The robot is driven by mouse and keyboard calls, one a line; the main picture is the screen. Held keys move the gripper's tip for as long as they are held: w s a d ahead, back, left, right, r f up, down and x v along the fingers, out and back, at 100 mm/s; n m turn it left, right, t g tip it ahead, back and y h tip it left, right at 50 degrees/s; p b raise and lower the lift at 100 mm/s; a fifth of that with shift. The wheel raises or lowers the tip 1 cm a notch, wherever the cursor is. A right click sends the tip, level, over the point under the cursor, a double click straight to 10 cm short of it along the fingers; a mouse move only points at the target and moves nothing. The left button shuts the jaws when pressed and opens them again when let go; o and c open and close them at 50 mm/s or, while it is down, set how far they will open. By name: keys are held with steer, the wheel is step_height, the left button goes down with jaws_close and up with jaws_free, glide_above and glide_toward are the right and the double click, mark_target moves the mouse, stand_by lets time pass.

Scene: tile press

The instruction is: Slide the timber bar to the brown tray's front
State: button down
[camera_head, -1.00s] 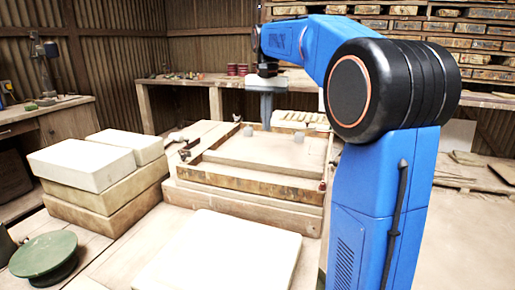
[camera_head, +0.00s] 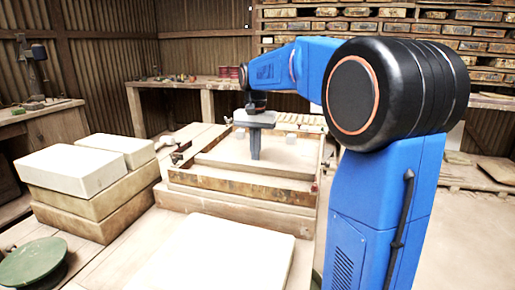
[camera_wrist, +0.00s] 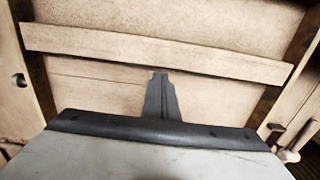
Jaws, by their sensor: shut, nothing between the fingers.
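The timber bar (camera_wrist: 155,52) is a long pale strip lying across the brown tray, slightly slanted in the wrist view, its ends near the two side rails. In the head view it appears as a pale strip (camera_head: 285,172) near the tray's front wall. The brown tray (camera_head: 240,183) has worn dark walls and a pale floor. My gripper (camera_head: 255,157) points down inside the tray, on the far side of the bar. In the wrist view its fingers (camera_wrist: 160,76) are shut and empty, close to the bar's edge; contact cannot be told.
Pale blocks (camera_head: 70,170) are stacked at left. A green round stool-like disc (camera_head: 33,262) is at lower left. A pale slab (camera_head: 210,250) lies in front. Clamps (camera_wrist: 290,150) sit beside the tray.

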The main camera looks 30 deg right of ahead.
mark_target(246, 167)
steer(key=shift+s+a, duration=0.3)
steer(key=shift+s, duration=0.05)
steer(key=s+a, duration=0.6)
steer(key=shift+s+a, duration=0.25)
steer(key=shift+a, duration=0.05)
stand_by(0.3)
